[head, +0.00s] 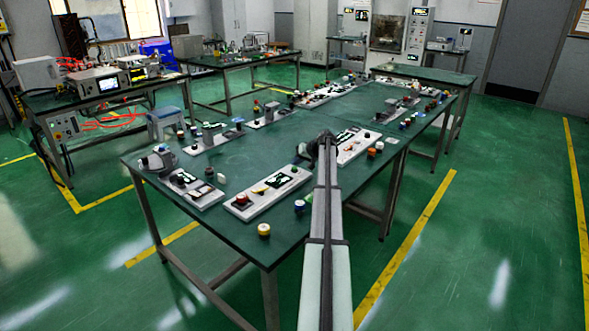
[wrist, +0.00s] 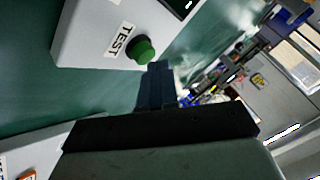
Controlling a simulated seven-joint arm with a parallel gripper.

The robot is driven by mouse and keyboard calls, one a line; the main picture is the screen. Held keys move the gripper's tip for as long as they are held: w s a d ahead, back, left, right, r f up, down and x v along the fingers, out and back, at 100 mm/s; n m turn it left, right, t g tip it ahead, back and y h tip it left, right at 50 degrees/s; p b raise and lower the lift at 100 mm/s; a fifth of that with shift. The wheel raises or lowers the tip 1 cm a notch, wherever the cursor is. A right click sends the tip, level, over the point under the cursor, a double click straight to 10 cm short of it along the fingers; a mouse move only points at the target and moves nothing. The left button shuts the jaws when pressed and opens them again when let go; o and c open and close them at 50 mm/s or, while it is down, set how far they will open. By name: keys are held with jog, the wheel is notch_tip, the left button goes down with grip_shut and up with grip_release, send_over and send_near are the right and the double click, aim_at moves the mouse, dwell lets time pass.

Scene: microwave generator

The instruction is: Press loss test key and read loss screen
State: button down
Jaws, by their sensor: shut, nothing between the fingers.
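In the wrist view, a round green key (wrist: 143,50) sits on a light grey panel (wrist: 90,35), beside a white label (wrist: 120,40) reading TEST. Part of a dark screen (wrist: 187,6) shows at the top edge; most of it is cut off and I cannot read it. My gripper (wrist: 158,72) is shut and empty, its dark tips right beside the green key. I cannot tell whether they touch it. In the head view, my gripper (head: 326,140) is over the green table (head: 230,160), beside a white panel (head: 354,148) that my arm partly hides.
Another white panel with a screen (head: 270,192) lies left of my arm. A yellow-topped knob (head: 264,230) stands near the table's front edge. Several more panels and small parts line the table edges. The table's middle is mostly bare.

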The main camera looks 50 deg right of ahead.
aim_at(296, 168)
jog(key=shift+f, duration=0.55)
dwell(0.8)
jog(key=shift+r, duration=1)
jog(key=shift+r, duration=2.5)
